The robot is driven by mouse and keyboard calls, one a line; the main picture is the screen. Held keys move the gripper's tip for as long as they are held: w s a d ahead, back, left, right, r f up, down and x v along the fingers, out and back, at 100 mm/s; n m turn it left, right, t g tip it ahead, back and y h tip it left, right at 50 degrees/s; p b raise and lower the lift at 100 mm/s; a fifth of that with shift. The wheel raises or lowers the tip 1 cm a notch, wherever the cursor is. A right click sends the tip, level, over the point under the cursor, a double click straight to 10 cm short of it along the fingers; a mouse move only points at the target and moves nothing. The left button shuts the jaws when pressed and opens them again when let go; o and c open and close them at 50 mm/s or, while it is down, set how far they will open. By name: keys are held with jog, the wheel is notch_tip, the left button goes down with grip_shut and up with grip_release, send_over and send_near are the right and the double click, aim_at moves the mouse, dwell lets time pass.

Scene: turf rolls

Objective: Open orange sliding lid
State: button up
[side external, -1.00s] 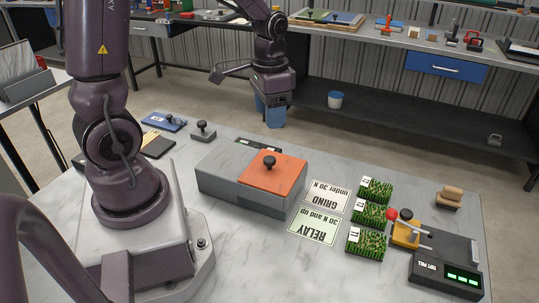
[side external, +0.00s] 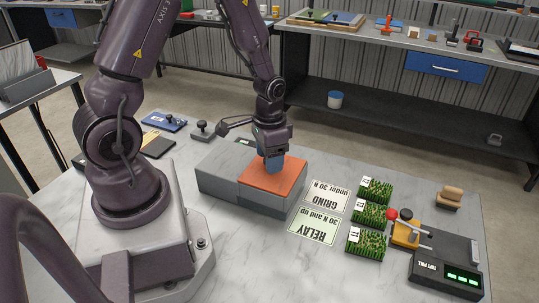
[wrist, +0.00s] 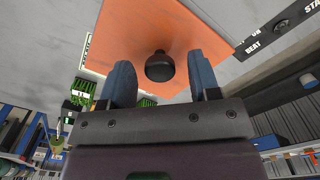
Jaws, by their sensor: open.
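The orange sliding lid (side external: 277,181) lies on the right part of a long grey box (side external: 222,180) on the table. Its black knob (wrist: 160,66) shows in the wrist view, but my gripper hides it in the side view. My gripper (side external: 274,168) points down over the lid. In the wrist view its two blue fingers (wrist: 163,80) are apart, with the knob between and just beyond their tips. I cannot tell whether the fingertips are level with the knob. The lid (wrist: 125,35) appears closed over the box.
A yellow device with a red knob (side external: 406,232) and a black display unit (side external: 447,273) are at the far right. Bare table lies in front.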

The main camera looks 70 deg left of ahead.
grip_shut()
jog(key=s+a, duration=0.8)
jog(key=shift+s+a, duration=0.1)
jog(key=shift+a, duration=0.05)
grip_release()
jog(key=shift+r, duration=0.1)
notch_tip(320, 180, up, 13)
dwell(0.5)
